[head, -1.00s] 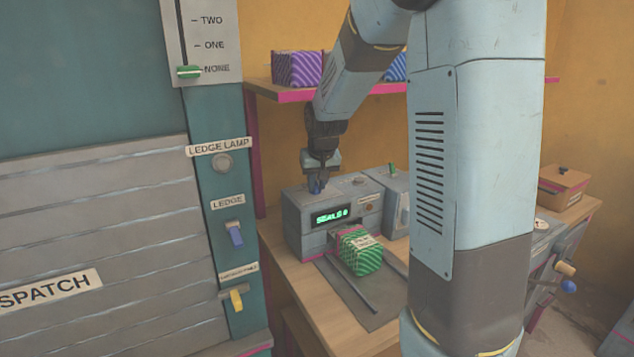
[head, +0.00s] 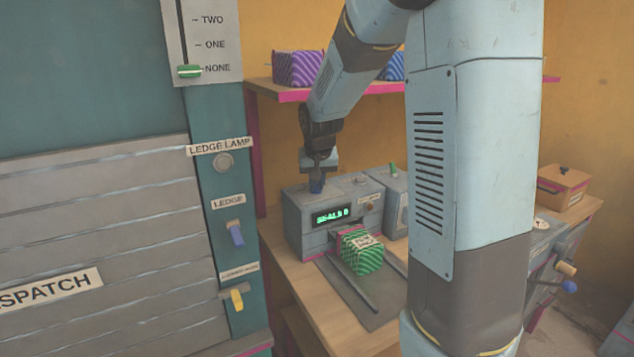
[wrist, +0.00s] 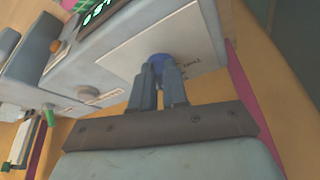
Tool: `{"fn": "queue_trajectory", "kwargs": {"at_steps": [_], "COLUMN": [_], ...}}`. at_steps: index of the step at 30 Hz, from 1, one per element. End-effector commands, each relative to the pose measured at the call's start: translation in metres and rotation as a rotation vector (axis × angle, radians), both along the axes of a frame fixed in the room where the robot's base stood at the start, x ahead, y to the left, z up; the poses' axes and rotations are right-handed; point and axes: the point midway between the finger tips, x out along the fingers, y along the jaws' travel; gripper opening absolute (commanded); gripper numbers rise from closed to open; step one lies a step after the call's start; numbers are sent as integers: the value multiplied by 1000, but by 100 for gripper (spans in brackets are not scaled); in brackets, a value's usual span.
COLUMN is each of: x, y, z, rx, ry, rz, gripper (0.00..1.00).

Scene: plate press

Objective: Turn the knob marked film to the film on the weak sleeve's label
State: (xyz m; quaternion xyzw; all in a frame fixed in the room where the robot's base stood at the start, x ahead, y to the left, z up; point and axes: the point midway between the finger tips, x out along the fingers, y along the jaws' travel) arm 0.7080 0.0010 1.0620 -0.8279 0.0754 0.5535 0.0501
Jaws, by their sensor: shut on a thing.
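A grey sealing machine (head: 295,225) with a green lit display (head: 332,215) stands on the wooden bench. A blue knob (wrist: 158,61) sits on a pale plate on its top. My gripper (wrist: 161,74) is shut on this knob, pointing down on it in the head view (head: 317,178). The plate's lettering is partly visible in the wrist view but too small to read, and the fingers cover much of the knob. A green striped sleeve (head: 361,254) with a pale label (head: 364,241) lies in front of the machine. The label's words cannot be read.
A shelf (head: 290,95) with striped packages (head: 298,68) is behind my arm. A teal panel with switches and a shutter marked DISPATCH (head: 95,230) fills the left. My arm hides part of the bench.

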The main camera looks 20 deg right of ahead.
Motion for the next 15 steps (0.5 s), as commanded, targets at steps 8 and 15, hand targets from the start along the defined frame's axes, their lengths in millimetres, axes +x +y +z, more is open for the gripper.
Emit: {"fn": "queue_trajectory", "kwargs": {"at_steps": [8,15], "x": [0,0], "y": [0,0], "z": [0,0], "rx": [0,0], "ry": [0,0], "rz": [-1,0], "gripper": [17,39]}}
